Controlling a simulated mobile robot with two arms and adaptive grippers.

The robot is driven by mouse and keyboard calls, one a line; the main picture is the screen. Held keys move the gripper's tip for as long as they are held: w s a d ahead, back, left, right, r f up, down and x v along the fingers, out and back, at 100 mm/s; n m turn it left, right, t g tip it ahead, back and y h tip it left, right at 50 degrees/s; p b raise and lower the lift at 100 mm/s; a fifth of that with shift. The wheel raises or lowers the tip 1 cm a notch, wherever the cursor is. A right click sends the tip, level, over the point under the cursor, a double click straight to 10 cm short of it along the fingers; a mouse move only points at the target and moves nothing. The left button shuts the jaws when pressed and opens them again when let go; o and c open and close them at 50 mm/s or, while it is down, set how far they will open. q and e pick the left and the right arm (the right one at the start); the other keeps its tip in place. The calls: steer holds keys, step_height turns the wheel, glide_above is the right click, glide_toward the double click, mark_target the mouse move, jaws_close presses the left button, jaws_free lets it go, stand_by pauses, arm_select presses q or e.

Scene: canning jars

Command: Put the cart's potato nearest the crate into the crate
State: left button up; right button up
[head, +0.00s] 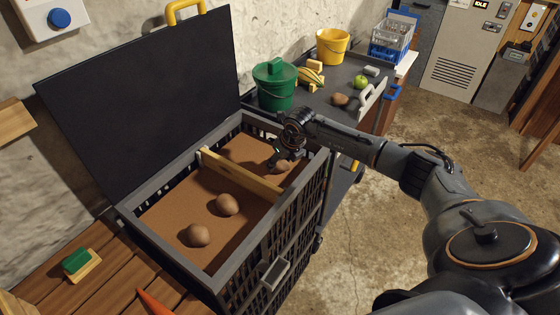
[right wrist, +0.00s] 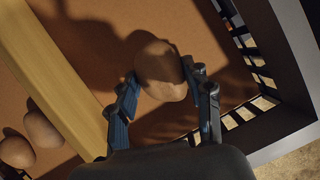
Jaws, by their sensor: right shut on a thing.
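The dark slatted crate (head: 309,181) stands open, split by a wooden divider (head: 240,173). My right gripper (head: 286,157) reaches down into the far-right compartment. It is shut on a brown potato (head: 282,167); in the right wrist view this potato (right wrist: 160,72) sits between the two fingers (right wrist: 163,95). Whether it touches the crate's brown floor I cannot tell. Two other potatoes, one farther (head: 227,204) and one nearer (head: 198,235), lie in the near-left compartment. Another potato (head: 340,99) lies on the dark cart (head: 318,111) behind the crate. My left gripper is not in view.
The crate's black lid (head: 145,95) stands raised. A green-topped brush (head: 78,263) lies on the wooden bench.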

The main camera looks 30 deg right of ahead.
steer(key=shift+f, duration=0.2)
steer(key=o, duration=0.8)
steer(key=shift+r, duration=0.1)
steer(key=shift+s+r, duration=0.1)
steer(key=shift+r, duration=0.1)
steer(key=v, duration=1.1)
steer(key=shift+s+r, duration=0.1)
steer(key=shift+r, duration=0.2)
steer(key=shift+f, duration=0.1)
